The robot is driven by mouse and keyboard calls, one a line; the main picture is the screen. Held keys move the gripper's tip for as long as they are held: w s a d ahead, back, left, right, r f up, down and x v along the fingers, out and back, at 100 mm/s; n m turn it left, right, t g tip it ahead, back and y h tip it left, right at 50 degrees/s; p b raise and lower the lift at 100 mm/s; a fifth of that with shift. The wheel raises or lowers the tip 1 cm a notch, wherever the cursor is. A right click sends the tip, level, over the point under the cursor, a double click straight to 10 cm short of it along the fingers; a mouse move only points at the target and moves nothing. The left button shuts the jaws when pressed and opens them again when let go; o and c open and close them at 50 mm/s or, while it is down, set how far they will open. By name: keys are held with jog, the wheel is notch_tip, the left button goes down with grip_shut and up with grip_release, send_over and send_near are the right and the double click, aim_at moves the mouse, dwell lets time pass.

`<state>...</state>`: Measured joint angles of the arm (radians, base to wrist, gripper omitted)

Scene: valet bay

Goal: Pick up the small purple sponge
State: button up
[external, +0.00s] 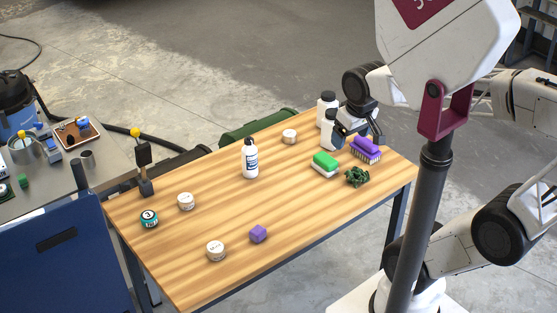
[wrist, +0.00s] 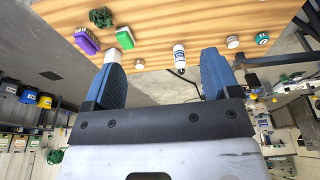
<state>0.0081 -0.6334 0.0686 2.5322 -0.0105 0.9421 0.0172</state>
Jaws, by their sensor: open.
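The small purple sponge (external: 258,234) is a little block on the near part of the wooden table (external: 215,230), to the right of a white tin. I cannot make it out in the wrist view. My gripper (external: 358,132) is at the far right end of the table, well away from the sponge, near a purple-handled brush (external: 368,144). In the wrist view the two blue fingers of my gripper (wrist: 162,58) are wide apart with nothing between them. The purple brush also shows in the wrist view (wrist: 86,41).
A green-topped sponge (external: 325,161) and a dark green clump (external: 357,176) lie near the brush. White bottles (external: 327,104) stand beside my gripper. A white bottle (external: 250,160) stands mid-table. Tins (external: 216,250) sit to the left. The table around the purple sponge is mostly clear.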

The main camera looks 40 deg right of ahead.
jog(key=shift+c, duration=0.8)
jog(key=m+g+y, duration=0.6)
jog(key=m+y, duration=0.1)
send_over(260, 227)
jog(key=s+d, duration=0.5)
jog(key=d, duration=0.4)
notch_tip(260, 227, down, 17)
jog(key=w+a+f+m+y, duration=0.1)
jog(key=w+f+m+y, duration=0.1)
jog(key=f, duration=0.3)
jog(key=w+a+f+m+y, duration=0.1)
jog(key=w+f+m+y, duration=0.1)
jog(key=f, duration=0.4)
jog(key=w+a+f+m+y, duration=0.1)
jog(key=w+f+m+y, duration=0.1)
jog(key=f+m, duration=0.2)
jog(key=shift+w+a+f, duration=0.1)
jog(key=shift+w+f, duration=0.05)
jog(key=shift+f, duration=0.35)
jog(key=shift+w+a+f, duration=0.1)
jog(key=shift+f, duration=0.35)
jog(key=shift+x, duration=1.25)
jog(key=shift+a, duration=0.1)
